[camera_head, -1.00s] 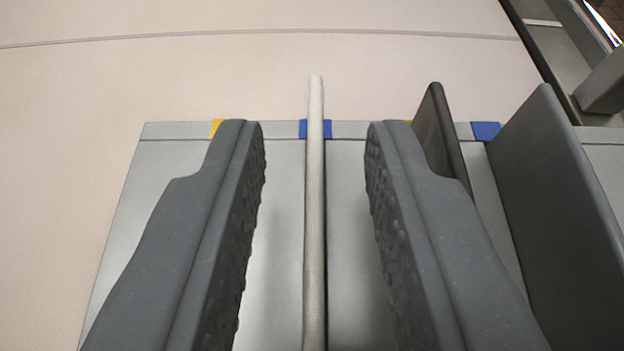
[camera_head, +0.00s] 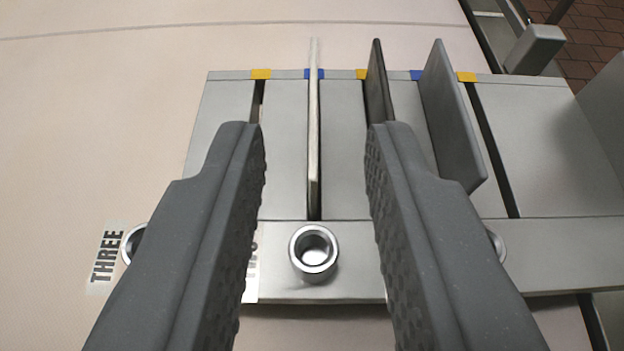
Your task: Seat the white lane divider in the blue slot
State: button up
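The white lane divider (camera_head: 314,130) is a thin pale plate standing upright in the middle of the metal plate (camera_head: 285,190). Its far end lines up with a blue mark (camera_head: 323,74) on the plate's back edge, and it appears to stand in the slot there. How deep it sits cannot be told. My gripper (camera_head: 308,140) is open, with one finger on each side of the divider and clear gaps between. The fingers do not touch it.
A dark divider (camera_head: 378,85) and a larger grey divider (camera_head: 450,115) stand to the right. Yellow marks (camera_head: 261,74) label other slots. A metal ring (camera_head: 314,253) sits on the front strip. A label reading THREE (camera_head: 106,256) lies at the left. Pale surface is free at the left.

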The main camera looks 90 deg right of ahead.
jog(key=shift+a+r, duration=0.25)
jog(key=shift+a, duration=0.45)
jog(key=s+r+n+t+y, duration=0.4)
jog(key=r+n+t, duration=0.1)
jog(key=r, duration=0.6)
jog(key=s+r+n+t+y, duration=0.5)
jog(key=r+n, duration=0.2)
jog(key=r, duration=0.5)
jog(key=s+a+r+n+t+y, duration=0.1)
jog(key=s+r+n+t+y, duration=0.3)
jog(key=r, duration=0.8)
jog(key=shift+s+n+t+y, duration=0.2)
jog(key=shift+n+t+y, duration=0.1)
jog(key=shift+n+t, duration=0.55)
jog(key=shift+a, duration=0.15)
